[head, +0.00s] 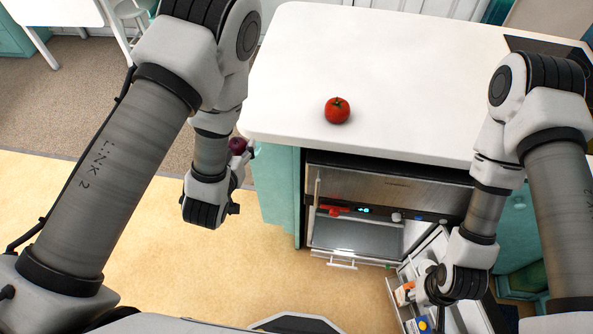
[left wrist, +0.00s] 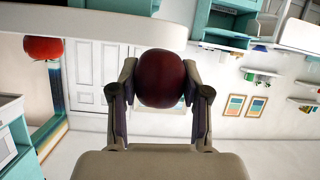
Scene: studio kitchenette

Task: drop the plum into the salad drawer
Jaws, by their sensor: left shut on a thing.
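The dark purple plum (head: 237,145) is held at the tip of my left gripper (head: 244,150), beside the left front corner of the counter. In the left wrist view the plum (left wrist: 161,78) sits between the two fingers of my left gripper (left wrist: 160,95), which is shut on it. A white drawer front with a handle (head: 341,262), seemingly the salad drawer, shows low in the open fridge (head: 350,240) under the counter. My right gripper (head: 428,288) is low by the open fridge door; its fingers are too unclear to tell their state.
A red tomato (head: 337,110) lies on the white countertop (head: 420,60); the tomato also shows in the left wrist view (left wrist: 43,48). The open fridge door (head: 425,250), with several items on its shelves, stands right of the fridge opening. The floor left of the fridge is clear.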

